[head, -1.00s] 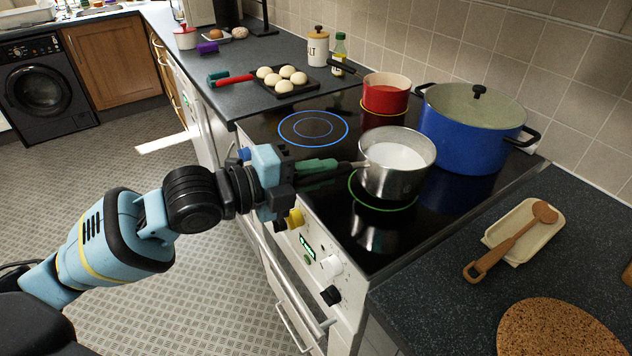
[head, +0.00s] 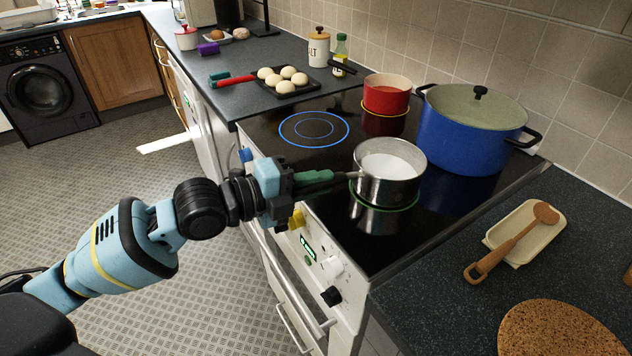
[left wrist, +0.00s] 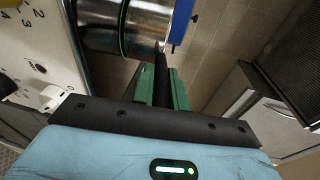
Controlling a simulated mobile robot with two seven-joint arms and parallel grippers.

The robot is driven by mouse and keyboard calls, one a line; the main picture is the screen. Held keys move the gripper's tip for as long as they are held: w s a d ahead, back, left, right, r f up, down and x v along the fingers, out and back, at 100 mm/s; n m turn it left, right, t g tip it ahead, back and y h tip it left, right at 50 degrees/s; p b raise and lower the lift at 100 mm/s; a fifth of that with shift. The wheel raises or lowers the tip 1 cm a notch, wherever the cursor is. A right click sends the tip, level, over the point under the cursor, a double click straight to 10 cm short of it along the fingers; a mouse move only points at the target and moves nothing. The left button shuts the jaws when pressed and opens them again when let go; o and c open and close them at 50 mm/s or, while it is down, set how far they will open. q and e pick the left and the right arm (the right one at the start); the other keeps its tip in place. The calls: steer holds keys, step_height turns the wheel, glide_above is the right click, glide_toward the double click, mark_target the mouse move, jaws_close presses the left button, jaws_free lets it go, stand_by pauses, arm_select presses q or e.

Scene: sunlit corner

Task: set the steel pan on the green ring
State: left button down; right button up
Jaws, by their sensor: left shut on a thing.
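The steel pan (head: 390,184), with white contents, is upright at the green ring (head: 383,212) on the black hob. The ring's front edge shows just below the pan's base; the rest is mostly hidden. The pan's reflection begins close under its base, so it is on or very slightly above the glass; I cannot tell which. My left gripper (head: 322,178) is shut on the pan's handle, left of the pan. The left wrist view shows the green fingers (left wrist: 162,88) around the dark handle and the pan's side (left wrist: 148,25). My right gripper is not in view.
A large blue pot (head: 468,130) stands close on the right. A red pot (head: 386,98) stands behind on a yellow ring. The blue ring (head: 314,128) is clear. A spoon rest (head: 524,236) with a wooden spoon and a cork mat (head: 560,340) are on the right counter.

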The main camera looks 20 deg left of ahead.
arm_select(q)
steer(key=c, duration=1.8)
jaws_free()
steer(key=shift+f, duration=0.15)
steer(key=o, duration=0.4)
steer(key=shift+r, duration=0.2)
steer(key=b+v, duration=0.1)
steer(key=v, duration=1.1)
steer(key=shift+s+d+f, duration=0.1)
